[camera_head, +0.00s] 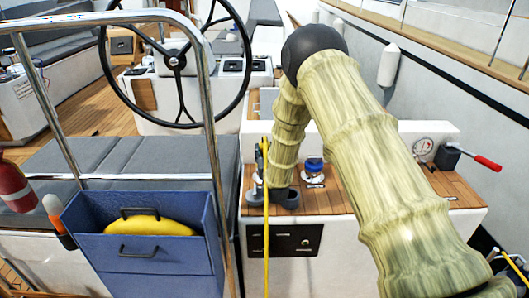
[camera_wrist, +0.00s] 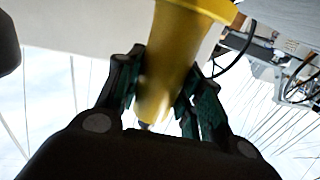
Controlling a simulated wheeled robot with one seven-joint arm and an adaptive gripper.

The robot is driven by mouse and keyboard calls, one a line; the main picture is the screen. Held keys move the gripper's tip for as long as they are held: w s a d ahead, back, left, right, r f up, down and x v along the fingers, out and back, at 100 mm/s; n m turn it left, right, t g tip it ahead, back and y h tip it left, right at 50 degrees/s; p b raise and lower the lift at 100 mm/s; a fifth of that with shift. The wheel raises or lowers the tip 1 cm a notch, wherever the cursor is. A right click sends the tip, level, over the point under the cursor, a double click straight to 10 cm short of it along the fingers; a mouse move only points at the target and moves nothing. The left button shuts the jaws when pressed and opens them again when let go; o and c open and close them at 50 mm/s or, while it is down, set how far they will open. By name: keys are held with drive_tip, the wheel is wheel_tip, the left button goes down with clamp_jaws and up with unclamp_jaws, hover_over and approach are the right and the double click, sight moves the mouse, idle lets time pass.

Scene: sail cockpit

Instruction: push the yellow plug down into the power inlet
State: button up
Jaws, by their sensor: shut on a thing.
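In the wrist view, the yellow plug (camera_wrist: 178,55) is held between the two dark fingers of my gripper (camera_wrist: 160,92), which have green pads. Its wide collar is at the top of that picture and its narrow end lies toward the palm. In the head view, my gripper is low over the wooden-topped console, partly hidden behind the yellow cable (camera_head: 266,235), which hangs down the console's front. A metallic fitting (camera_head: 253,193) shows beside the gripper. I cannot tell whether it is the power inlet, nor whether the plug touches it.
A blue-topped fitting (camera_head: 314,167) stands on the console (camera_head: 338,200) right of my gripper. Farther right are a gauge (camera_head: 422,147) and a red-handled lever (camera_head: 487,163). A blue box (camera_head: 150,250) with something yellow inside, a steel rail (camera_head: 210,130) and a steering wheel (camera_head: 175,60) are left.

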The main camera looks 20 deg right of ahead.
drive_tip(key=shift+f, duration=0.25)
drive_tip(key=o, duration=1)
drive_tip(key=shift+s, duration=0.15)
drive_tip(key=shift+s+a+p, duration=0.15)
drive_tip(key=shift+s+a, duration=0.1)
drive_tip(key=shift+s, duration=1.5)
drive_tip(key=shift+s+a+p, duration=0.1)
drive_tip(key=shift+s+a, duration=0.2)
drive_tip(key=shift+s, duration=1.5)
drive_tip(key=shift+s+a+p, duration=0.15)
drive_tip(key=shift+s+a, duration=0.1)
drive_tip(key=shift+s, duration=1.5)
